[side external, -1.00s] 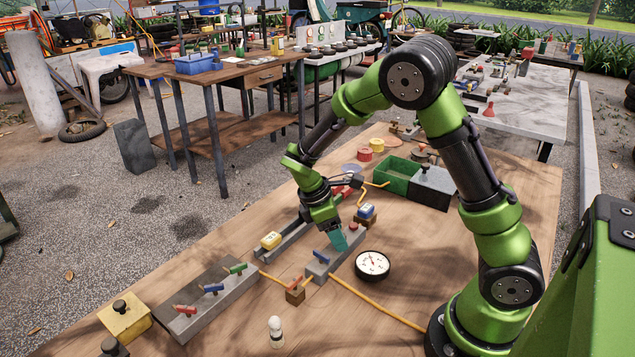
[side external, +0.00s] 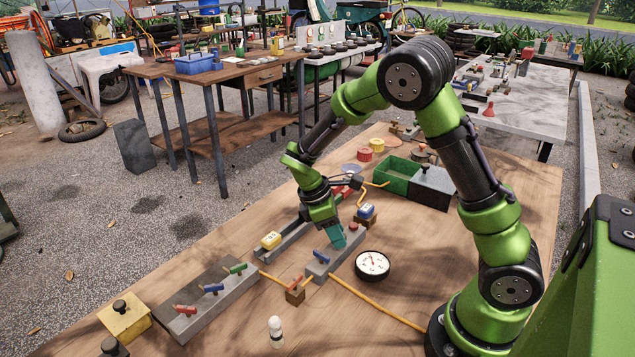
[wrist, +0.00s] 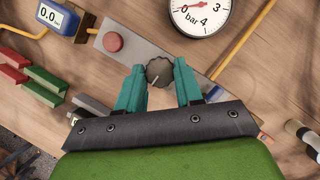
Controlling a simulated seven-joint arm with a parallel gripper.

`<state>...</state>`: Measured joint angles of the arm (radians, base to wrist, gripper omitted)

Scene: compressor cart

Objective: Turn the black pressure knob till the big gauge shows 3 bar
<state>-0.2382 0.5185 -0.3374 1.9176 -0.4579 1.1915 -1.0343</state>
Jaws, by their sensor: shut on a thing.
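The black pressure knob (wrist: 160,72) is round and ribbed, with a pale pointer line toward its lower left. It sits on a grey metal block (side external: 348,250). My gripper (side external: 338,240) is lowered over the block, its teal fingers on both sides of the knob and shut on it, as the wrist view shows. In the side view the fingers hide the knob. The big gauge (side external: 372,265) is white with a black rim and lies right of the block. In the wrist view the gauge (wrist: 205,12) is cut off at the top; I cannot read its value surely.
A blue digital display (wrist: 47,17) reads 0.0. A red button (wrist: 113,41) is on the same block as the knob. A blue-handled valve (side external: 321,256) and orange hose (side external: 375,305) are close by. A green bin (side external: 400,176) stands behind.

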